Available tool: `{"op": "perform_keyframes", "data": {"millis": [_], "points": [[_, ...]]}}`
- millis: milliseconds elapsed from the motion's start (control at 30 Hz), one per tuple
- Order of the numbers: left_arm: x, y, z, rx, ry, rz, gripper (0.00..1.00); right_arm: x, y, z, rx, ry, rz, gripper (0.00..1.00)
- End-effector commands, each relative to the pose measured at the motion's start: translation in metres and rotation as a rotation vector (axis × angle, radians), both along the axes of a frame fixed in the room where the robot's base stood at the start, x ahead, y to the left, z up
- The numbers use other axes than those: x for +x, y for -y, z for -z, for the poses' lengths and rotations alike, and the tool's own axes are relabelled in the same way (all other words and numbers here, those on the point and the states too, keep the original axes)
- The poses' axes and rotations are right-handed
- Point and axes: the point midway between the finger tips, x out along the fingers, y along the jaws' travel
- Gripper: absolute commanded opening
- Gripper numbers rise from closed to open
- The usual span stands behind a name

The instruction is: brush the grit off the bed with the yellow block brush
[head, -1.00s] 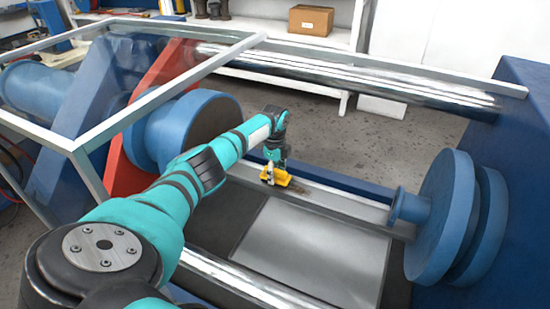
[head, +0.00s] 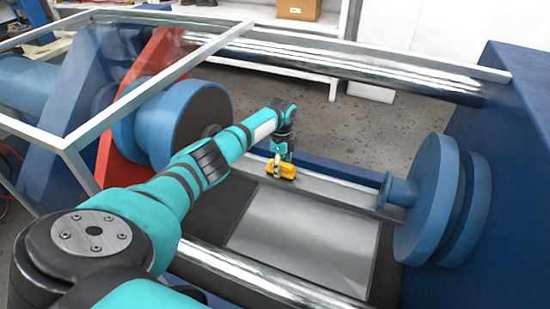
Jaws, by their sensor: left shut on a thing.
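The yellow block brush (head: 287,171) is on the grey metal strip of the bed (head: 335,191), between the large blue flanges. My left gripper (head: 279,160) comes down from above and is shut on the brush. The brush appears to rest on the strip, though the contact is too small to make out. I cannot make out the grit now; the brush and gripper cover the part of the strip where a dark patch showed before. My right gripper is out of view.
A blue flange (head: 428,200) with a small stub stands at right, and a larger blue disc (head: 185,125) at left. A shiny bar (head: 350,68) crosses behind the bed, another (head: 260,272) in front. A pale plate (head: 305,238) lies before the strip.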

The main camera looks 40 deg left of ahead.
Motion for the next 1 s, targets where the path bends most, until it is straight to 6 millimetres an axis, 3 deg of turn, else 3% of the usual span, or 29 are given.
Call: {"op": "perform_keyframes", "data": {"millis": [1000], "points": [[0.022,0.069,0.0,0.0,0.0,0.0,0.19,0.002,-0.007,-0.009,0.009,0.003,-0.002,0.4]]}}
